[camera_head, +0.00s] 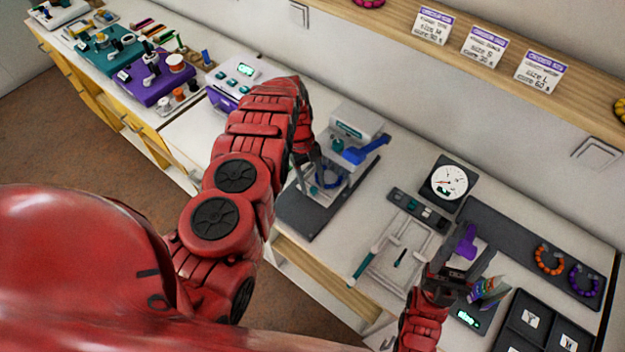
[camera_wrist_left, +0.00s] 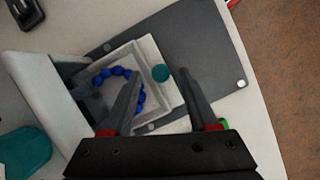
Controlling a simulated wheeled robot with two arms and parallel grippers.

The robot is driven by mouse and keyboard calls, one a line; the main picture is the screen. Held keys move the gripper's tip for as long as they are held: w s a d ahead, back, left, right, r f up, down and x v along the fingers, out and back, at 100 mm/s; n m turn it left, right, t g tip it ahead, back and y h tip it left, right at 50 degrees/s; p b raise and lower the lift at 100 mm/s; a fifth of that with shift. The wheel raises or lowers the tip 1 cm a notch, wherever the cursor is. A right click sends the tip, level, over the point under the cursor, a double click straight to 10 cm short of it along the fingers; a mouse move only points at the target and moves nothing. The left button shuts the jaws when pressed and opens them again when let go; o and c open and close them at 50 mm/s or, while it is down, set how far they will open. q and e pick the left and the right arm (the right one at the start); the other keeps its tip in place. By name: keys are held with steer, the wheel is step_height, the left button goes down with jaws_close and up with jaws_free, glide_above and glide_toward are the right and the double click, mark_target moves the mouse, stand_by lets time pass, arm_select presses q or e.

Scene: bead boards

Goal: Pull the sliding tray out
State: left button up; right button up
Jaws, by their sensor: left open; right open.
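A white press (camera_head: 350,135) with a blue lever (camera_head: 368,150) stands on a dark base plate (camera_head: 310,212). Its pale sliding tray (camera_wrist_left: 161,97) holds a ring of blue beads (camera_wrist_left: 118,72), with a teal knob (camera_wrist_left: 160,73) at its front edge. In the wrist view my left gripper (camera_wrist_left: 160,76) is open, its fingertips on either side of the knob; whether they touch it I cannot tell. In the head view my left gripper (camera_head: 308,165) is beside the press and my arm hides part of it. My right gripper (camera_head: 468,268) is open near a purple piece (camera_head: 466,242).
A dark board (camera_head: 520,235) with an orange bracelet (camera_head: 547,260) and a purple bracelet (camera_head: 584,281) is at the far right. The dark plate in front of the knob is clear.

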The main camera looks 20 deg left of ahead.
arm_select(q)
steer(key=shift+s+d+f, duration=0.1)
steer(key=shift+s+f, duration=0.1)
steer(key=shift+f, duration=0.25)
jaws_close()
steer(key=shift+w, duration=0.1)
stand_by(1.1)
